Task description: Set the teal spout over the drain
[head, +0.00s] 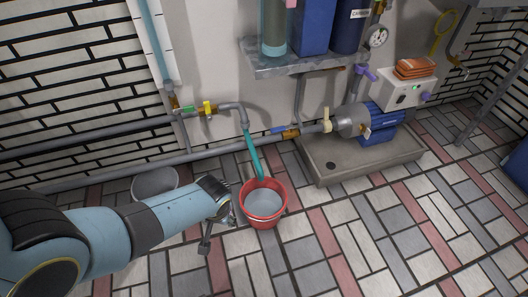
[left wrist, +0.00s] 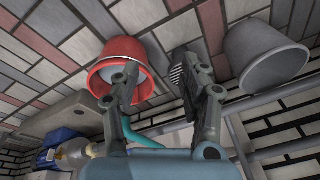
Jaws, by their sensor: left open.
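The teal spout (head: 253,152) hangs from a grey elbow on the wall pipe, its lower end over the red bucket (head: 281,203). The spout also shows in the left wrist view (left wrist: 143,138), partly behind a finger. A small dark round spot (head: 331,165) on the concrete plinth may be the drain; I cannot tell for sure. My left gripper (head: 217,231) is open and empty, just left of the red bucket. In the left wrist view its fingers (left wrist: 160,85) are spread, with the red bucket (left wrist: 112,47) behind one of them. My right gripper is not in view.
A grey bucket (head: 154,182) stands behind my left arm. The concrete plinth (head: 350,166) bears a blue pump (head: 384,118). A shelf (head: 285,62) juts from the wall above. Grey pipes run low along the wall. The tiled floor at front right is clear.

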